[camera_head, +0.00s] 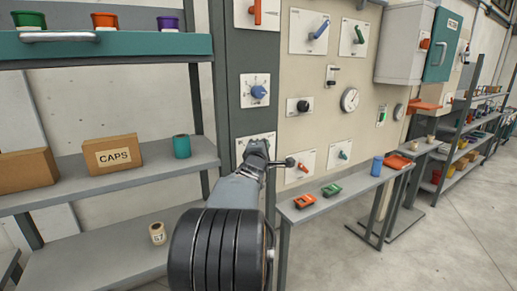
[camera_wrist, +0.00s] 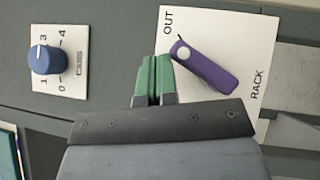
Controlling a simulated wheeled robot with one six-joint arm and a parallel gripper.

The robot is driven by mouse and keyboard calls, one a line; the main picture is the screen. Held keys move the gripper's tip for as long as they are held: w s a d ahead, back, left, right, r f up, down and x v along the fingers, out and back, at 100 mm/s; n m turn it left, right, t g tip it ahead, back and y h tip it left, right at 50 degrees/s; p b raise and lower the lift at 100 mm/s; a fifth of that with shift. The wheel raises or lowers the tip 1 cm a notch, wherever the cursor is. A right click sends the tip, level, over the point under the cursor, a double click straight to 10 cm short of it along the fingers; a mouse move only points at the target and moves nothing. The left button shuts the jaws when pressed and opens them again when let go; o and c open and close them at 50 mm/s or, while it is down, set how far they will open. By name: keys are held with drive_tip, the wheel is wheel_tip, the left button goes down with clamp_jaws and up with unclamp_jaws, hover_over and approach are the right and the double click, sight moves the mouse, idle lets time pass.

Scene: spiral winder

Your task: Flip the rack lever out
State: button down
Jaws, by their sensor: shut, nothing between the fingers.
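The rack lever (camera_wrist: 208,66) is purple with a pale round pivot cap. It sits on a white plate (camera_wrist: 235,28) marked OUT and RACK. In the wrist view its handle slants from the pivot down to the right, away from the word OUT. My gripper (camera_wrist: 155,62) has green fingers closed together with nothing between them. The fingertips are just left of the lever's pivot end; I cannot tell if they touch it. In the head view my gripper (camera_head: 257,148) is in front of a white plate (camera_head: 242,143) on the dark panel, and the lever is hidden there.
A blue dial (camera_wrist: 45,60) is left of the lever plate in the wrist view. In the head view, a knobbed lever (camera_head: 290,162) is close to the right of my gripper. Shelves (camera_head: 180,160) stand left; a narrow bench (camera_head: 330,207) stands right.

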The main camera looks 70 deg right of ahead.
drive_tip(key=shift+s+d+m+y+p, duration=0.4)
drive_tip(key=shift+d+m+p, duration=0.1)
drive_tip(key=shift+d+p, duration=0.3)
idle(0.4)
drive_tip(key=s+a+r+p, duration=0.1)
drive_tip(key=a+r+p, duration=0.2)
drive_tip(key=a+r, duration=0.4)
drive_tip(key=a, duration=0.3)
drive_tip(key=shift+a+r, duration=0.2)
drive_tip(key=shift+r, duration=0.2)
drive_tip(key=shift+s, duration=0.15)
idle(0.3)
